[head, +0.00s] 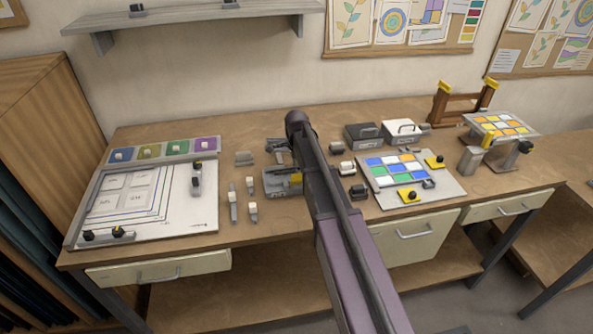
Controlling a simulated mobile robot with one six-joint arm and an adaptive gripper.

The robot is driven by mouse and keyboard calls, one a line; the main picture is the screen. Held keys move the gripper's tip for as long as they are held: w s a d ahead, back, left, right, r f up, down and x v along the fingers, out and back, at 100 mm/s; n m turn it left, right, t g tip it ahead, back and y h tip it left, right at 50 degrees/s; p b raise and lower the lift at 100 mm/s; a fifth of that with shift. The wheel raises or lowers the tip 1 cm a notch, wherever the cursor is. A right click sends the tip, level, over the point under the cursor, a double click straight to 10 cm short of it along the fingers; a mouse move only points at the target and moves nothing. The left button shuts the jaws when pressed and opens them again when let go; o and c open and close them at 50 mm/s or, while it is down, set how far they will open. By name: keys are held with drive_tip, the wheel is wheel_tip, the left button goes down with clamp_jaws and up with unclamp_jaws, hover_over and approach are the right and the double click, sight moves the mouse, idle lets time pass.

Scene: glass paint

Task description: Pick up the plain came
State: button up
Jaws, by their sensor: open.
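Several small grey bar-like pieces with white blocks on them stand in the middle left of the bench, one of them a grey piece (233,206), another a shorter piece (253,211). I cannot tell which piece is the plain came.
A white pattern board (180,212) lies at the left below a strip of coloured swatches (165,150). A panel of coloured glass tiles (445,192) lies right of my arm, near two boxes (363,137). Bare wood shows along the front edge.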

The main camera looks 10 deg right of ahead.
clamp_jaws()
drive_tip(key=shift+r, duration=0.1)
wheel_tip(320, 180, up, 10)
drive_tip(key=p, duration=1)
idle(1.0)
drive_tip(key=shift+r+p, duration=1.4)
drive_tip(key=shift+p, duration=0.1)
drive_tip(key=shift+w+f, duration=0.1)
drive_tip(key=shift+f, duration=0.05)
